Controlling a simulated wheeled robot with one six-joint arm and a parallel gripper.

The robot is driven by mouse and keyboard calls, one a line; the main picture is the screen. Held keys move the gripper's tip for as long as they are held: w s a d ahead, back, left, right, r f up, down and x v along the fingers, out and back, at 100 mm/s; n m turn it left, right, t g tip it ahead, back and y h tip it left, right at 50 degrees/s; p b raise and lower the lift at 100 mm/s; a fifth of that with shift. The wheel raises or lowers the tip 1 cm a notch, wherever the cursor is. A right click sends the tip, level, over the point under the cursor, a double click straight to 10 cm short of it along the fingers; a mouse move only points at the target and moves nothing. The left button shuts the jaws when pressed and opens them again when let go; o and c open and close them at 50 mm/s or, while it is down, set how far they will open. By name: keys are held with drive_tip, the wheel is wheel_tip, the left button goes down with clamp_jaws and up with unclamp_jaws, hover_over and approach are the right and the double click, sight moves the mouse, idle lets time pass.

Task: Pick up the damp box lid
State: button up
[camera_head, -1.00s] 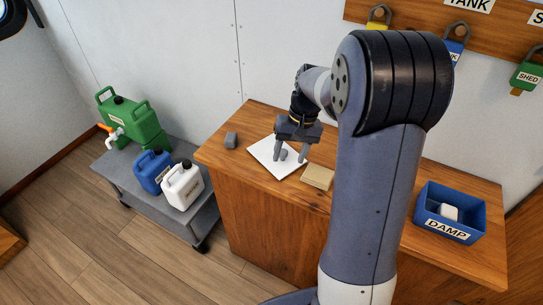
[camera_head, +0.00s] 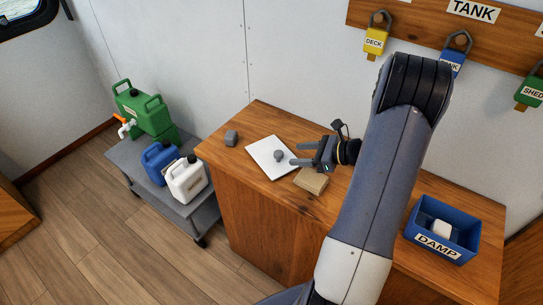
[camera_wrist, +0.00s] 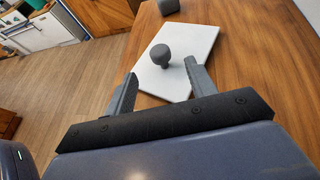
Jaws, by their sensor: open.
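The damp box lid is a flat white square plate (camera_head: 264,163) with a grey round knob (camera_head: 278,156) on top, lying on the wooden counter. In the wrist view the lid (camera_wrist: 190,45) lies ahead of my fingers, and its knob (camera_wrist: 160,54) stands just beyond and between the fingertips. My gripper (camera_head: 296,155) is open and empty, lying nearly sideways with its fingers pointing left at the knob from the right. In the wrist view the gripper (camera_wrist: 160,70) shows a gap between its fingers. Whether it touches the lid, I cannot tell.
A tan block (camera_head: 311,181) sits just below my gripper, close to the lid. A small grey block (camera_head: 231,138) is at the counter's left. An open blue box labelled DAMP (camera_head: 421,240), with a white item inside, stands at the right. A cart (camera_head: 134,166) holds jugs.

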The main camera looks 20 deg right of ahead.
sight(280, 153)
drive_tip(key=p+x, duration=0.1)
drive_tip(key=x, duration=0.7)
drive_tip(key=shift+w+r+p, duration=0.1)
drive_tip(key=shift+r+p, duration=0.1)
drive_tip(key=shift+p, duration=0.2)
drive_tip(key=c, duration=1.1)
